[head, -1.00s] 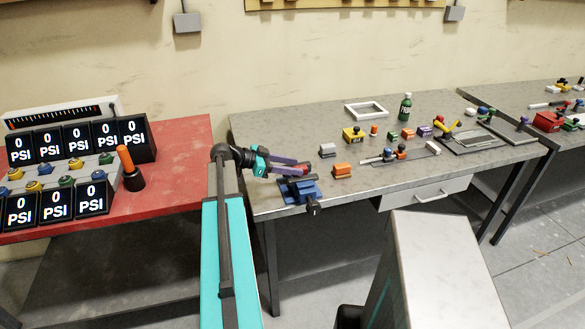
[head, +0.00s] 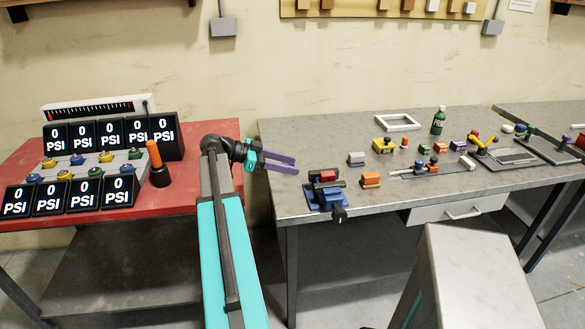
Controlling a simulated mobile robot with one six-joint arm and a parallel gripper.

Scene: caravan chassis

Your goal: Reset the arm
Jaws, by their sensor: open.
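My gripper (head: 288,163) is at the end of my teal arm, pointing right over the left end of the grey workbench (head: 290,135). Its two purple fingers are apart with nothing between them. Below and to its right, the blue vise (head: 328,197) sits at the bench's front left corner with a red block (head: 326,176) at its top. The gripper is apart from the vise. Whether the vise jaws grip the red block is too small to tell.
A red table (head: 219,178) at left carries several PSI displays (head: 119,191) and an orange-handled lever (head: 155,157) close to my arm. Several small coloured blocks, a green bottle (head: 438,121) and a white frame (head: 397,121) stand on the grey bench. A drawer (head: 459,208) is below.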

